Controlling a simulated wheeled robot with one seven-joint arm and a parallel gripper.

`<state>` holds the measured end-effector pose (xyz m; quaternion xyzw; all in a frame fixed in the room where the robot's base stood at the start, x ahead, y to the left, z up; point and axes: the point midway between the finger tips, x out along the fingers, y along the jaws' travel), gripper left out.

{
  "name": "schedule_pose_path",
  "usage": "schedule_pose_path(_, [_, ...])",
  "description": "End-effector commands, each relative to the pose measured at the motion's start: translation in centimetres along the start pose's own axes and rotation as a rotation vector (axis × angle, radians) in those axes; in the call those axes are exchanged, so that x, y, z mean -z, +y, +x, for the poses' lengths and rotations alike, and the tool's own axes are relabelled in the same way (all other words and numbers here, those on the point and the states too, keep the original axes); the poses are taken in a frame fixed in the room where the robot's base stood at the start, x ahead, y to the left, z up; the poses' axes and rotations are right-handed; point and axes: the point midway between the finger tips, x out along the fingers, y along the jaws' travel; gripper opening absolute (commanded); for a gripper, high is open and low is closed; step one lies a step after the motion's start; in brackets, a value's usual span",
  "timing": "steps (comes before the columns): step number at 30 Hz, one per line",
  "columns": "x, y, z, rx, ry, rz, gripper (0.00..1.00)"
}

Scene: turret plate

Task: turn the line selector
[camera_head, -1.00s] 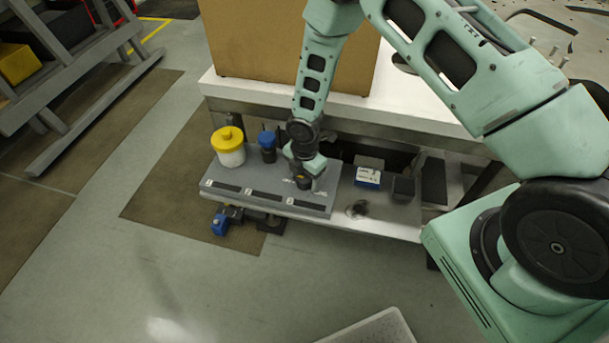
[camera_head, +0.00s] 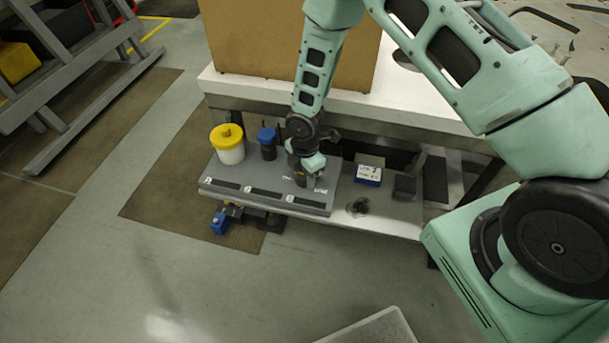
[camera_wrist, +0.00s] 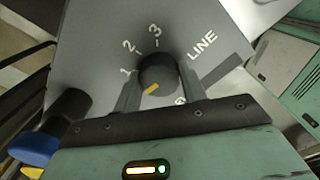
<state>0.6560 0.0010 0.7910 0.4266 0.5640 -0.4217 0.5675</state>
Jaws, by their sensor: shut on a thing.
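The line selector is a round dark knob (camera_wrist: 159,74) with a yellow mark on its lower-left edge in the wrist view. It stands on a grey panel (camera_wrist: 99,38) marked 1, 2, 3 and LINE. The yellow mark lies below the numeral 1, on the side toward my palm. My gripper (camera_wrist: 161,80) is shut on the knob, one finger on each side. In the head view my gripper (camera_head: 306,176) reaches down to the right part of the grey panel (camera_head: 232,188) and hides most of the knob.
A yellow-topped white pot (camera_head: 228,145) and a blue-topped dark knob (camera_head: 267,143) stand left of my gripper. A blue and white box (camera_head: 369,173) is to the right. A brown box (camera_head: 290,50) stands on the white table above.

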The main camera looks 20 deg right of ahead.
Motion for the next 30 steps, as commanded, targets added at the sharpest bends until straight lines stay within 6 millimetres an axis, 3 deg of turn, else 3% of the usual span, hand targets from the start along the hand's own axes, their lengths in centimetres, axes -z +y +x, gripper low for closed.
schedule_pose_path(30, [0.06, 0.10, 0.09, -0.003, -0.008, 0.957, 0.18])
